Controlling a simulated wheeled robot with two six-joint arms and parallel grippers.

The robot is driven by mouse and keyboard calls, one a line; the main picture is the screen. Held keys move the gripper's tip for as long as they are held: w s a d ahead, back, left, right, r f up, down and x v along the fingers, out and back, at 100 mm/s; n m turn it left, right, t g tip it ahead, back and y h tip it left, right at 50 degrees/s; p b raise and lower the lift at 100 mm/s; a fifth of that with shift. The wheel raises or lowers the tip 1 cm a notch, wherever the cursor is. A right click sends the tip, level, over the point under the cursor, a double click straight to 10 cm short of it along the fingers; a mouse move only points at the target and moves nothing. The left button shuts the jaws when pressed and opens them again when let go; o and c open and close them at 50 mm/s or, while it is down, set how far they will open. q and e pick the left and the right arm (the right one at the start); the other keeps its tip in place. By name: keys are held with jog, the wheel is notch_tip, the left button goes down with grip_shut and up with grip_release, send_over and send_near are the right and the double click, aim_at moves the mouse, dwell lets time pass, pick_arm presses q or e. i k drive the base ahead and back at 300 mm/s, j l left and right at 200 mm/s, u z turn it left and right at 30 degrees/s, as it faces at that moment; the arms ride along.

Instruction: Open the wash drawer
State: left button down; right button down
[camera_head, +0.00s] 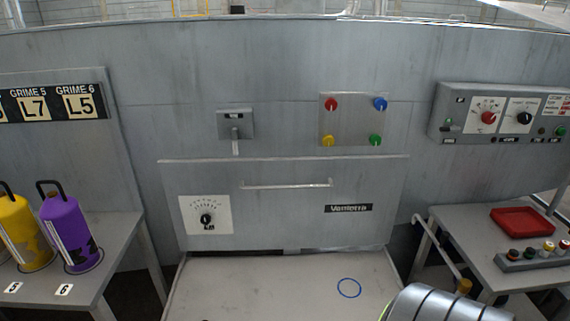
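The wash drawer's likely front is a wide grey metal panel (285,220) in the middle of the head camera view. It carries a long horizontal bar handle (287,185), a white dial plate (205,215) at left and a dark name label (348,208) at right. Its top edge juts out slightly from the wall. I cannot tell for sure whether it is shut. Neither of my grippers shows, and nothing touches the handle.
A pale flat surface (270,285) with a blue ring lies below the panel. Yellow (27,235) and purple (68,233) canisters stand on the left table. The right table holds a red tray (522,222). A silver banded cylindrical object (445,305) fills the lower right.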

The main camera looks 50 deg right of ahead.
aim_at(297, 202)
jog(key=l+z, duration=0.1)
jog(key=z, duration=1.35)
